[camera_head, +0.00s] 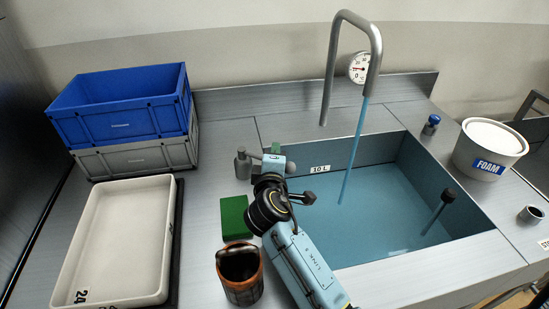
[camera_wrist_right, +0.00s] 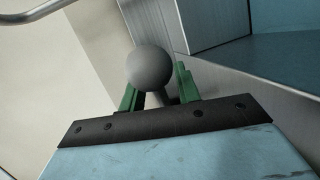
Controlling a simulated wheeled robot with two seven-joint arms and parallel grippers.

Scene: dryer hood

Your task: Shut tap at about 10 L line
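The curved tap spout (camera_head: 376,55) pours a stream of water (camera_head: 356,150) into the sink. The water (camera_head: 385,210) stands at about the lower edge of the 10 L label (camera_head: 320,169) on the sink's back wall. The grey tap valve (camera_head: 242,165) stands left of the sink, with a lever reaching right to a round knob (camera_head: 290,168). My right gripper (camera_head: 275,152) is at this lever. In the right wrist view the grey knob (camera_wrist_right: 150,68) sits between the green fingers of the gripper (camera_wrist_right: 158,92); whether they press on it is unclear. My left gripper is not in view.
A green block (camera_head: 235,217) and a brown cup (camera_head: 240,274) stand close left of my right arm. A white tray (camera_head: 118,240) and stacked blue and grey crates (camera_head: 125,105) are further left. A FOAM tub (camera_head: 487,150) and blue-capped bottle (camera_head: 431,125) stand right of the sink.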

